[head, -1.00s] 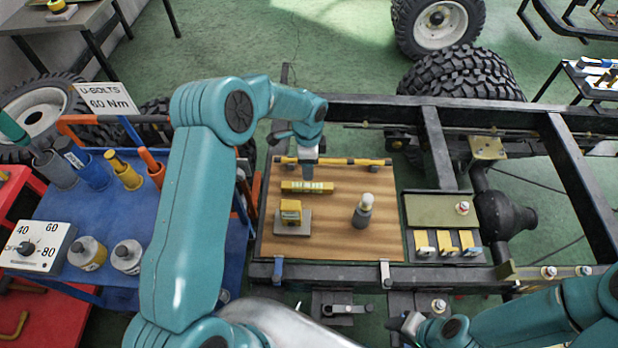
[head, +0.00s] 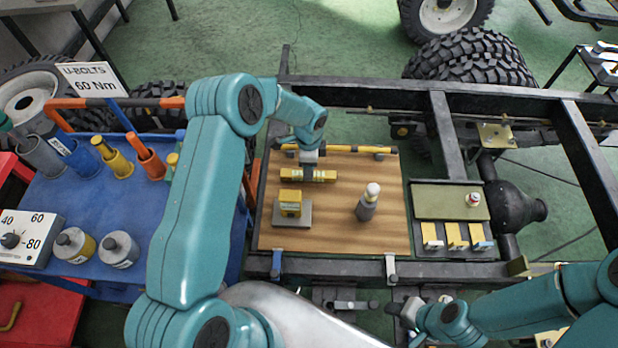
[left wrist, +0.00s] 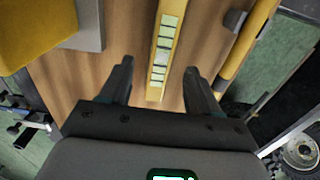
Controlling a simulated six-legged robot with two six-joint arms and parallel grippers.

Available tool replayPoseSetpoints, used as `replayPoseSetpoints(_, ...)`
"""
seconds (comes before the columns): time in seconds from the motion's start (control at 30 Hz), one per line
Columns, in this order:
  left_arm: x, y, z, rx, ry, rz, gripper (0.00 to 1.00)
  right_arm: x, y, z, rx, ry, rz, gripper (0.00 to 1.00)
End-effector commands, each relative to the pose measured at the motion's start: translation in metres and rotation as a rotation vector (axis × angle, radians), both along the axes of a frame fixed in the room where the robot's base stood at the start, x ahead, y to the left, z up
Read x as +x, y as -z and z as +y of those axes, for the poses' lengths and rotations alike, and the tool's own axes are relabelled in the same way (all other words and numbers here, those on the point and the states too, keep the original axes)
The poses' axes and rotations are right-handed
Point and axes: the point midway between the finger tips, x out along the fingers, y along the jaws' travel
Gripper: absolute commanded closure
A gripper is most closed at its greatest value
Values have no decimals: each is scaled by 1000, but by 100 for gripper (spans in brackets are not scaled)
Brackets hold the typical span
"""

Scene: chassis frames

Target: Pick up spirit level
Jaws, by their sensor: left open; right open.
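The spirit level (head: 320,176) is a yellow bar with several pale greenish windows, lying on a wooden board (head: 335,215). In the left wrist view the spirit level (left wrist: 166,45) runs lengthwise between the two dark fingers of my left gripper (left wrist: 158,75). The fingers stand apart on either side of it, and I see no clear contact. In the head view my left gripper (head: 309,160) hangs over the level and hides part of it. My right gripper (head: 403,315) is open and empty at the bottom, away from the level.
A yellow block on a grey base (head: 291,207) and a white-topped grey bottle (head: 368,202) stand on the board. A yellow rail (head: 355,150) runs behind the level. A dark chassis frame (head: 440,130) surrounds it. A blue trolley (head: 100,195) is at left.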

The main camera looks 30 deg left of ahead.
Motion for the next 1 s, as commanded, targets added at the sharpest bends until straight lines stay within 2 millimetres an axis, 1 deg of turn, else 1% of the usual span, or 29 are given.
replayPoseSetpoints(0.07,1,4,1,0,-1,0,38,0,1,0,0,0,0,57)
replayPoseSetpoints(0.17,1,16,1,0,-1,2,38,0,5,0,0,0,1,57)
replayPoseSetpoints(0.3,3,41,2,0,-1,2,38,0,13,0,0,0,0,57)
replayPoseSetpoints(0.37,3,50,2,-1,-1,2,38,0,16,0,0,0,0,57)
replayPoseSetpoints(0.43,4,53,2,-1,-2,0,38,0,16,0,0,0,0,57)
replayPoseSetpoints(0.6,4,52,2,0,-2,-1,38,0,15,0,0,0,0,57)
replayPoseSetpoints(0.63,4,52,2,-1,-2,0,42,0,15,0,0,0,0,57)
replayPoseSetpoints(0.67,4,52,2,0,-1,0,51,0,15,0,0,0,0,57)
replayPoseSetpoints(0.7,4,52,2,0,-1,0,64,0,15,0,0,0,0,57)
replayPoseSetpoints(0.77,4,52,2,0,-1,0,84,0,15,0,0,0,0,57)
replayPoseSetpoints(0.8,3,52,2,0,-1,0,97,0,15,0,0,0,0,57)
replayPoseSetpoints(0.83,3,52,2,0,-1,0,100,0,15,0,0,0,0,57)
replayPoseSetpoints(1.0,3,52,2,0,-1,1,100,0,15,0,0,0,0,57)
